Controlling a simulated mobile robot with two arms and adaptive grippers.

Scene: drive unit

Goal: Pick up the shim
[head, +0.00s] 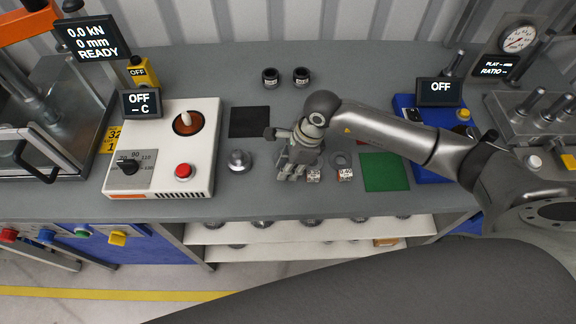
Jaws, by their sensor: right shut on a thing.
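My right gripper (290,176) reaches in from the right and points down at the front middle of the grey bench. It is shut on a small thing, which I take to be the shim. The fingers hide nearly all of it, and I cannot tell whether it touches the bench. My left gripper is not in view.
A white heater unit (150,185) with dial and red button stands left. A metal knob-like part (239,161) and a black mat (249,122) lie between it and my gripper. A green mat (385,172) lies right. Two dark cylinders stand at the back (271,78).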

